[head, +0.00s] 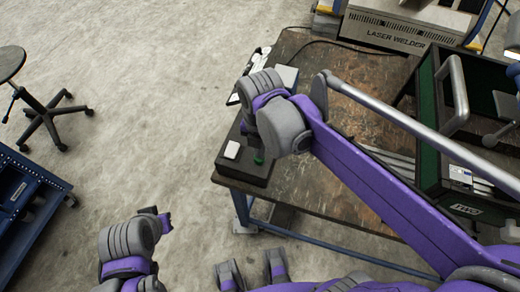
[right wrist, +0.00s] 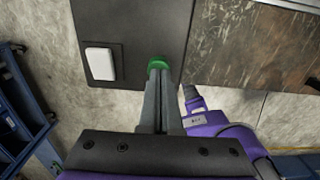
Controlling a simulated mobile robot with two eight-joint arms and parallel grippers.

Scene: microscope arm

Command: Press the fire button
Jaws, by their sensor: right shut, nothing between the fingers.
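A round green button (right wrist: 159,62) sits on a dark control box (right wrist: 135,20), beside a white square switch (right wrist: 100,63). I see no label saying which is the fire button. In the head view the box (head: 228,168) lies at the table's near left corner, with the white switch (head: 232,149) and part of the green button (head: 258,157) showing. My right gripper (right wrist: 158,72) is shut and empty. Its fingertips overlap the green button's lower edge; I cannot tell whether they touch. In the head view my wrist largely hides it. My left arm is low in the head view; its finger state is unclear.
The worn table (head: 355,112) extends right, with a dark green-lined case (head: 428,85) on it. A laser welder (head: 385,33) stands behind. A stool (head: 40,105) and a blue cart (head: 28,205) are at left. Open concrete floor lies between them and the table.

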